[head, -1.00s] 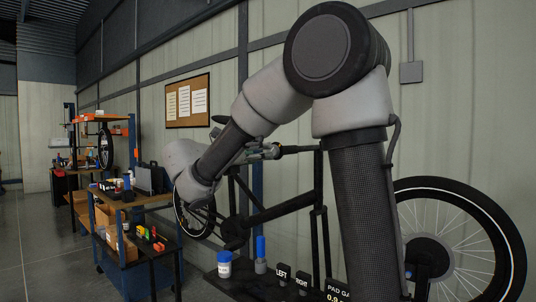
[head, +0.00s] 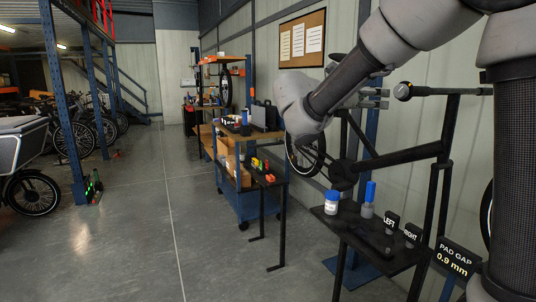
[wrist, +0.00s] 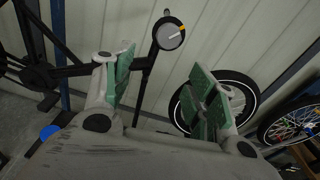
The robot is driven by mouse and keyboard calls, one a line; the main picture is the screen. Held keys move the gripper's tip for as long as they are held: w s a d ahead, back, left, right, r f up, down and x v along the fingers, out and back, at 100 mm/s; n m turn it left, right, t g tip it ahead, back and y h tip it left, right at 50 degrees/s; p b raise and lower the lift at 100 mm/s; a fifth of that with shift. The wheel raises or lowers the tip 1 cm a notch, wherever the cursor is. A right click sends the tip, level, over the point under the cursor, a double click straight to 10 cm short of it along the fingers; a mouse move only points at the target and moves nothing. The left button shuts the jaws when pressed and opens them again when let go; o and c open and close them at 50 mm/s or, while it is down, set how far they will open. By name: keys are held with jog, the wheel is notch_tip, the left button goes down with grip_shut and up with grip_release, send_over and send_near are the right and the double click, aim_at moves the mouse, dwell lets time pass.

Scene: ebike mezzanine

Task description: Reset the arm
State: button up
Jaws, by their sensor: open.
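My arm (head: 350,80) reaches from the upper right of the head view, bent down toward the left to its wrist. My gripper (wrist: 162,68) is open in the wrist view, its green-padded fingers wide apart with nothing between them. In the head view it shows partly behind my forearm, pointing right in front of the bike frame (head: 405,158). A round dial with a pointer (wrist: 170,33) appears beyond the fingers in the wrist view.
A small black table (head: 345,228) holds a blue-capped jar (head: 331,202), a blue-topped bottle (head: 368,198) and LEFT and RIGHT signs. A PAD GAP display (head: 453,260) reads 0.9 mm. A blue cart (head: 270,205) stands beyond.

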jog(key=s+d+f+m+g+y, duration=0.2)
jog(key=s+f+m+g+y, duration=0.15)
jog(key=s+f+m, duration=0.45)
jog(key=s+d+f+m+g+y, duration=0.2)
jog(key=s+f+m+y, duration=0.25)
jog(key=f, duration=0.45)
jog(key=s+f+m+t+y, duration=0.1)
jog(key=s+m+t+y, duration=0.2)
jog(key=s+m+y, duration=0.5)
jog(key=s+m, duration=0.2)
jog(key=s, duration=0.4)
jog(key=shift+s+m+t, duration=0.35)
jog(key=shift+a, duration=0.1)
